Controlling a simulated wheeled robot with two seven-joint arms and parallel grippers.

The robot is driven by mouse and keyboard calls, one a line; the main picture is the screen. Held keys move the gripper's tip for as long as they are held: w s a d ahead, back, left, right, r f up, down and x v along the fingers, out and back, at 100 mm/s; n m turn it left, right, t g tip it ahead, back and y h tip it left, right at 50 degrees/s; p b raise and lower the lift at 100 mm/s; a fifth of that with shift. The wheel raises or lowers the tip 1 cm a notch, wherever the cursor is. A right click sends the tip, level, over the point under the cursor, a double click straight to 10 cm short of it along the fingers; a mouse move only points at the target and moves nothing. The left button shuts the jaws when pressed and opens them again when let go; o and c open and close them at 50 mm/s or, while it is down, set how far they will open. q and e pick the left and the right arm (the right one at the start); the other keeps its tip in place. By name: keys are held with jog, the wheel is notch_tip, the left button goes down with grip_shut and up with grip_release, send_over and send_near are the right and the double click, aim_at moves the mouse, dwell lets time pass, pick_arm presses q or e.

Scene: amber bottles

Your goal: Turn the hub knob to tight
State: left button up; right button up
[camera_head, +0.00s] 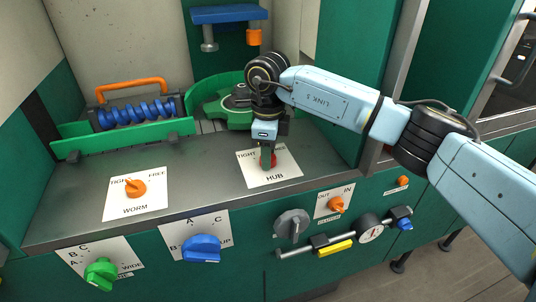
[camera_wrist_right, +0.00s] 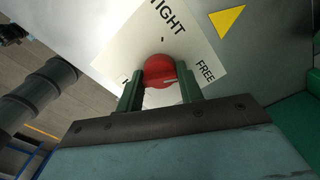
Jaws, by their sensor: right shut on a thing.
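The hub knob is red and round, and it shows between my fingers in the right wrist view (camera_wrist_right: 160,68). It sits on a white card (camera_head: 284,175) marked TIGHT, FREE and HUB on the grey worktop. In the head view my arm partly hides the knob and the FREE word. My right gripper (camera_head: 267,158) reaches down from above, its two green fingers shut on either side of the knob. In the wrist view a pale mark on the knob lies on the side towards FREE, away from TIGHT. My left gripper is not in view.
An orange worm knob (camera_head: 135,189) stands on another card to the left. A blue worm (camera_head: 140,112) with an orange handle and a green round housing (camera_head: 228,108) stand behind. The front panel carries a blue knob (camera_head: 202,248), a green knob (camera_head: 100,273) and a grey knob (camera_head: 292,224).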

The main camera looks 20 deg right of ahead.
jog(key=n+b, duration=0.2)
jog(key=n, duration=0.4)
jog(key=shift+n, duration=1.2)
jog(key=n, duration=0.2)
jog(key=shift+n+b, duration=0.3)
jog(key=shift+b, duration=0.1)
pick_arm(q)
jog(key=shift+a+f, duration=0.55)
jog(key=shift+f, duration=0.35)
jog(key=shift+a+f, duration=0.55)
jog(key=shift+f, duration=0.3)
pick_arm(e)
jog(key=shift+r+n, duration=0.1)
jog(key=shift+n, duration=1.6)
jog(key=o, duration=1)
